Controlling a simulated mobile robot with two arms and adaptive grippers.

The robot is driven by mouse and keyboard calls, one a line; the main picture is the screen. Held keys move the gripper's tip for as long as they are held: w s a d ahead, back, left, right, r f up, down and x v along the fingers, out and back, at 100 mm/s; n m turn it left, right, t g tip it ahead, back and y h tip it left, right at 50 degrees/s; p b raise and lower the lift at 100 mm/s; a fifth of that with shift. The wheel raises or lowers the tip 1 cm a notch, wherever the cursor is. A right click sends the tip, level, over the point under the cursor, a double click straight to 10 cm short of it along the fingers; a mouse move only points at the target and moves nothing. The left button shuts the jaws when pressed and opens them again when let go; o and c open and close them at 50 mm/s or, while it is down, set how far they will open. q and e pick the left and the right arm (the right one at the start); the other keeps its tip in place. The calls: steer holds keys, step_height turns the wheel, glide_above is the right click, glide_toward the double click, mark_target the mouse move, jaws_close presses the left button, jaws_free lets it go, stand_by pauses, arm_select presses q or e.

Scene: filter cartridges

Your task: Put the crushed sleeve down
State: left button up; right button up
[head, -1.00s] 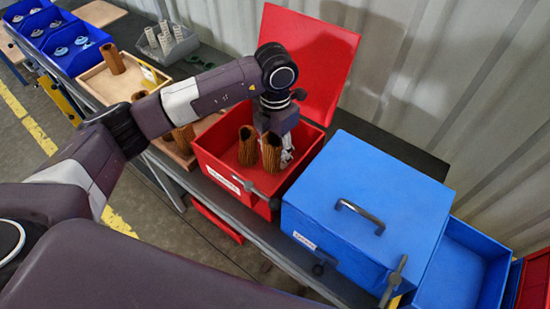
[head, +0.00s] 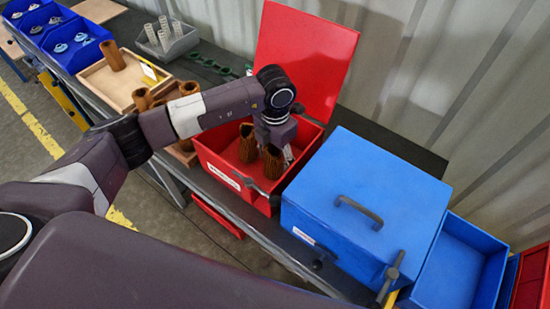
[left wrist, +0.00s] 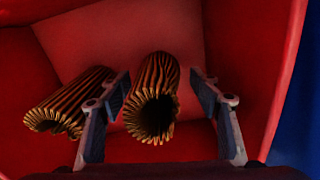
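A brown pleated sleeve (head: 273,162) stands in the open red box (head: 222,168). In the left wrist view this sleeve (left wrist: 154,95) lies between the fingers of my left gripper (left wrist: 163,108), its ragged dark mouth towards the camera. The fingers are apart, with a clear gap on the right side of the sleeve and a narrow one on the left. A second pleated sleeve (head: 248,143) is in the same box, to the left, with a squashed-looking mouth. My left gripper (head: 285,155) reaches down into the box, partly hidden by its own wrist. My right gripper is out of view.
The red lid (head: 310,60) stands open behind the box. A closed blue box (head: 365,200) with a handle is close on the right. Wooden trays (head: 120,80) with sleeves and a grey bin (head: 168,42) are to the left.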

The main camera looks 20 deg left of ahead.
arm_select(q)
steer(key=shift+r, duration=0.45)
step_height(320, 180, up, 12)
steer(key=b, duration=0.3)
steer(key=shift+f, duration=0.25)
stand_by(0.7)
